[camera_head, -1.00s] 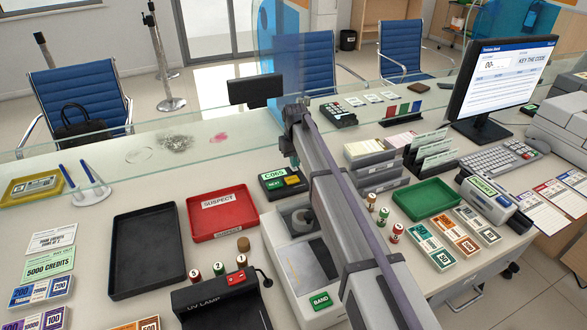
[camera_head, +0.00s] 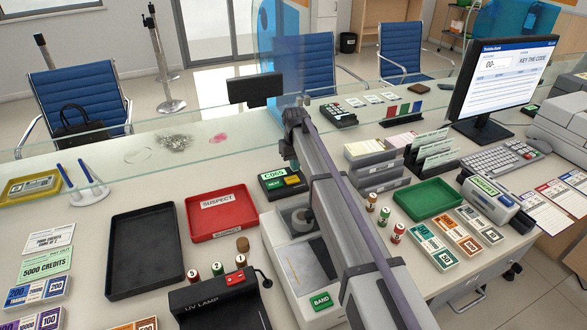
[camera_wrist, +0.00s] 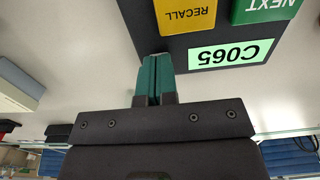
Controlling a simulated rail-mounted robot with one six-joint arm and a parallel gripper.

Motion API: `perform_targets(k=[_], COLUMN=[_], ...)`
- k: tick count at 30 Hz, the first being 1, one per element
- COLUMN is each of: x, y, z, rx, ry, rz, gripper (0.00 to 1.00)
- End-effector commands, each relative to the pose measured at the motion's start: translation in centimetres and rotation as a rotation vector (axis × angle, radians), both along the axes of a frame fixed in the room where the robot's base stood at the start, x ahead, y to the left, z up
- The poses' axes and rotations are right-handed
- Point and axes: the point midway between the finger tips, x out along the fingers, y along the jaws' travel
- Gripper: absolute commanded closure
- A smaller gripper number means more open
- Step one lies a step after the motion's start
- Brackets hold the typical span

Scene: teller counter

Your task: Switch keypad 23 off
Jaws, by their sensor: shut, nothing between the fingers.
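A card-reader style keypad (camera_head: 338,115) with coloured keys stands on the counter behind the glass line, beyond my gripper. I cannot read a number 23 on it or tell whether it is lit. My gripper (camera_head: 293,163) is shut and empty, pointing down just above the dark call box (camera_head: 270,178). That box has a green display, a green NEXT button and a yellow RECALL button. In the wrist view the teal fingers of my gripper (camera_wrist: 155,79) are together beside the call box (camera_wrist: 180,48), whose display reads C065, upside down.
A red SUSPECT tray (camera_head: 244,221) and a black tray (camera_head: 113,267) lie left of my arm. A grey machine with a BAND label (camera_head: 321,301) stands below it. A monitor (camera_head: 468,125), a green tray (camera_head: 405,207) and banknote stacks (camera_head: 432,247) are to the right.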

Motion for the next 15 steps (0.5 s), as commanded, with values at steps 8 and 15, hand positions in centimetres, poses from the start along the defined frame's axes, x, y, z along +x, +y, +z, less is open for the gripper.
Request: perform_targets(k=[8,15], x=[0.0,0.0], y=[0.0,0.0], z=[0.4,3.1], rx=[0.0,0.0], ry=[0.0,0.0], rz=[0.0,0.0], gripper=[1.0,1.0])
